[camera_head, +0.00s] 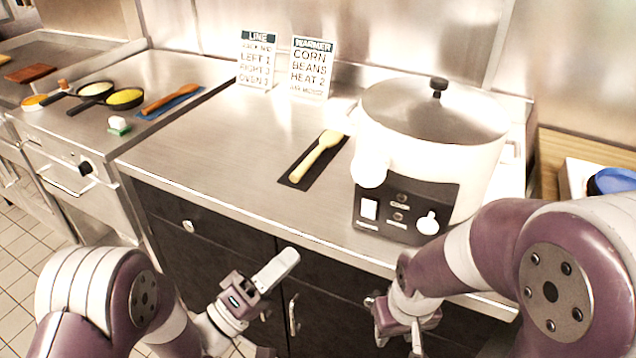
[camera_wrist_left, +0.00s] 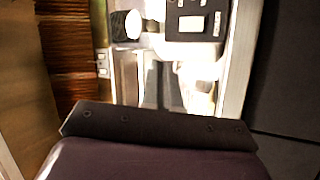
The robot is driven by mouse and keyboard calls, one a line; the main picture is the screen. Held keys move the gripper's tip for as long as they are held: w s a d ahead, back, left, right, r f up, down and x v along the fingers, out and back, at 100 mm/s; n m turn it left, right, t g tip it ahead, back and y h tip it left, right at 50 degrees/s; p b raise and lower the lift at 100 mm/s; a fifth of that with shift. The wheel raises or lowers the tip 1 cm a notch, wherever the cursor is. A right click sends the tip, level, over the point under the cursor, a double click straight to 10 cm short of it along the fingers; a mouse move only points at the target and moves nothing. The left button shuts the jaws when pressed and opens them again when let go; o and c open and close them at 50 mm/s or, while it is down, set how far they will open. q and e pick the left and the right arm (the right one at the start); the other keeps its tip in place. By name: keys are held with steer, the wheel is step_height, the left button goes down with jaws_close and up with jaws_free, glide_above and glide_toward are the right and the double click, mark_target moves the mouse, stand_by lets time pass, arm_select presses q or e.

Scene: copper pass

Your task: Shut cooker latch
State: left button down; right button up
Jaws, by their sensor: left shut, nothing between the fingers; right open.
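The cooker (camera_head: 430,150) is a large white round pot on the steel counter, with a shiny metal lid (camera_head: 437,104) and black knob on top. Its dark front control panel (camera_head: 405,212) carries a white switch, small dials and a white knob. A rounded white piece (camera_head: 370,172) sticks out at its front left; I cannot tell whether this is the latch. My left gripper (camera_head: 284,262) is shut and empty, in front of the counter's dark cabinets, apart from the cooker. My right gripper (camera_head: 397,325) is open, low in front of the counter below the cooker, partly hidden by its arm.
A yellow-handled utensil (camera_head: 318,155) lies on a dark mat left of the cooker. Two signs (camera_head: 257,60) (camera_head: 311,68) stand against the back wall. Pans (camera_head: 122,98) sit further left. A blue item (camera_head: 612,181) is at the right. The counter's middle left is clear.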

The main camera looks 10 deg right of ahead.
mark_target(357, 181)
arm_select(q)
steer(key=shift+s+r+n+h, duration=0.25)
steer(key=shift+r+n+h, duration=0.05)
steer(key=shift+r, duration=0.25)
steer(key=shift+s+r+n+h, duration=0.2)
steer(key=shift+r+n+h, duration=0.1)
steer(key=shift+r, duration=0.2)
arm_select(e)
steer(key=shift+d, duration=0.3)
arm_select(q)
steer(key=shift+a, duration=0.1)
arm_select(e)
steer(key=shift+a, duration=0.1)
arm_select(q)
steer(key=p+x, duration=0.2)
steer(key=x, duration=1.2)
steer(key=shift+w+r, duration=0.1)
arm_select(e)
steer(key=shift+r, duration=0.9)
